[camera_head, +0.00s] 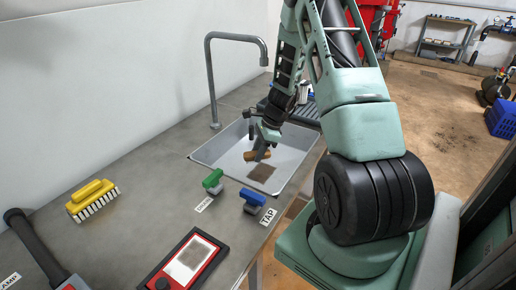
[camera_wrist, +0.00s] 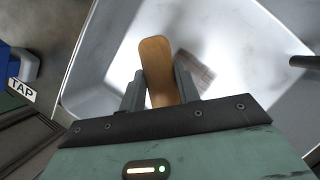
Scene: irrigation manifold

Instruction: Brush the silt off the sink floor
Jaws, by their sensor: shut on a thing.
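My gripper (camera_head: 262,150) is down inside the grey sink (camera_head: 207,158). It is shut on a tan wooden handle (camera_wrist: 156,62), which stands between the two fingers in the wrist view. In the head view the handle (camera_head: 256,155) is just above the sink floor; whether it touches is unclear. A dark brown silt patch (camera_head: 262,173) lies on the sink floor, just below the handle in the picture. In the wrist view a blurred brownish patch (camera_wrist: 194,72) shows right of the handle; I cannot tell whether it is bristles or silt.
A tall curved spout (camera_head: 210,80) stands behind the sink. Green (camera_head: 213,181) and blue (camera_head: 255,200) valve handles, the blue by a TAP label (camera_head: 269,217), stand at the near rim. A yellow brush (camera_head: 92,200) and a red-framed panel (camera_head: 187,260) lie on the counter.

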